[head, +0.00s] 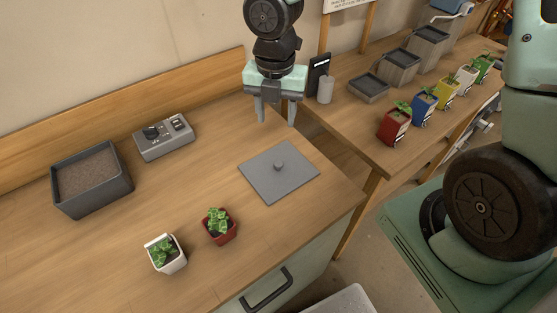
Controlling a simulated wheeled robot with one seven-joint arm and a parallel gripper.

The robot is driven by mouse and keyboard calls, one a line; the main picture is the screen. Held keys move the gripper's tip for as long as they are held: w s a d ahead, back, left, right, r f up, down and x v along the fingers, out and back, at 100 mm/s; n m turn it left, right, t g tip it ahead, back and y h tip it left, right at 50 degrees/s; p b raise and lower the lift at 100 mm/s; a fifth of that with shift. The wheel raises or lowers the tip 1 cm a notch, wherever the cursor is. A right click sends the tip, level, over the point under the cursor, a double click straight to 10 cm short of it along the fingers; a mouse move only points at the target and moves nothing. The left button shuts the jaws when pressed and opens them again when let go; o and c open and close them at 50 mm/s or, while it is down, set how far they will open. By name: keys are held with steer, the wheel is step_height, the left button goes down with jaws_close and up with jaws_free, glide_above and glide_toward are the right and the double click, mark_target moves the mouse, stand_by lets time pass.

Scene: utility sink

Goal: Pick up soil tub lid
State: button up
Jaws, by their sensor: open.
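The soil tub lid (258,179) is a flat grey square plate with a small round knob (279,166) in its middle. It lies flat on the wooden counter near the right corner. My gripper (276,118) is open and empty, its two grey fingers pointing down. In the head view it appears above and behind the lid, apart from the knob. The soil tub (98,205) is a dark grey square box at the left, uncovered, with brown soil (88,172) inside.
A grey control box (164,139) stands at the back. A white-potted plant (167,256) and a red-potted plant (220,228) stand near the front. A side bench holds a grey tray (369,88), bins and several colored pots. Counter left of the lid is clear.

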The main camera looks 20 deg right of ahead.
glide_above(278, 163)
steer(key=shift+n, duration=0.3)
steer(key=f, duration=1.1)
steer(key=shift+s+a+f+b, duration=0.25)
steer(key=shift+a+f+b, duration=0.05)
steer(key=shift+f+b, duration=0.05)
steer(key=shift+w+d+f+p, duration=0.1)
steer(key=shift+f+p, duration=0.05)
steer(key=shift+f, duration=0.8)
steer(key=shift+w+d+f+p, duration=0.1)
steer(key=shift+d+f+p, duration=0.05)
steer(key=shift+f, duration=0.8)
steer(key=shift+w+d+f+p, duration=0.1)
steer(key=shift+f+p, duration=0.05)
steer(key=shift+f, duration=0.8)
steer(key=shift+c, duration=0.3)
jaws_close()
